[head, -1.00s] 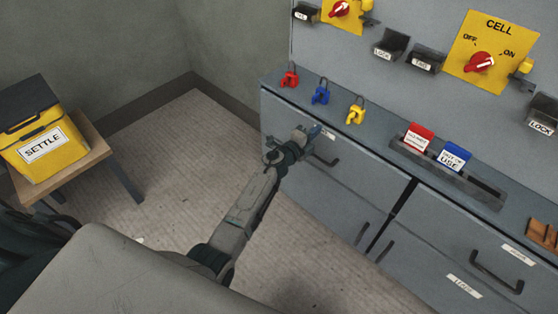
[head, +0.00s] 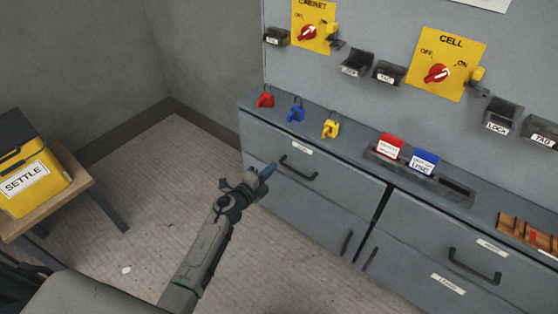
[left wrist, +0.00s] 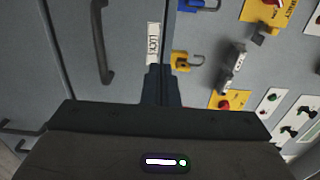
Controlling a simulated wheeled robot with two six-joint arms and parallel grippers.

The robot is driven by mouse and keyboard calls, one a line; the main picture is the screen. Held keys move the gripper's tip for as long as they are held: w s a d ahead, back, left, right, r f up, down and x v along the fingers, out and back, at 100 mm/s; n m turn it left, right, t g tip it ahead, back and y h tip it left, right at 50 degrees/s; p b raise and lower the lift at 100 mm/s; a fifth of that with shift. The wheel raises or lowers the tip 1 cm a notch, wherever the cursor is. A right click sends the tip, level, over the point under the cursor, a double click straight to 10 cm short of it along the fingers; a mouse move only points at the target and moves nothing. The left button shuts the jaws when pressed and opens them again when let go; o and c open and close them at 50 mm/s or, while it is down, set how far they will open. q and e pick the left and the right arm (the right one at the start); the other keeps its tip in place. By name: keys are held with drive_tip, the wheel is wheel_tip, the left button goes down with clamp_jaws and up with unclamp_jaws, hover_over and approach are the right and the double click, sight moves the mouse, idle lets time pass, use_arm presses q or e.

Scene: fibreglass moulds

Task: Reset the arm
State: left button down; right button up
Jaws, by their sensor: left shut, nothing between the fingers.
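My left gripper (head: 268,170) is shut and empty. It is in front of the upper left drawer, left of its dark handle (head: 298,168) and below the counter edge. Its dark fingers also show together in the left wrist view (left wrist: 160,85), with the drawer handle (left wrist: 102,42) and the drawer label (left wrist: 153,43) beyond them. I cannot tell the exact gap between the fingertips and the drawer front. My right gripper is not in view.
Red (head: 265,98), blue (head: 296,110) and yellow (head: 331,125) padlocks stand on the grey counter. A rack (head: 455,186) holds red and blue tags. A yellow SETTLE box (head: 30,180) sits on a small table at the left. The floor between is mostly clear.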

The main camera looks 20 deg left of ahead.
use_arm(q)
drive_tip(key=shift+s+a+f, duration=0.15)
drive_tip(key=shift+s+a, duration=0.1)
drive_tip(key=shift+s, duration=0.3)
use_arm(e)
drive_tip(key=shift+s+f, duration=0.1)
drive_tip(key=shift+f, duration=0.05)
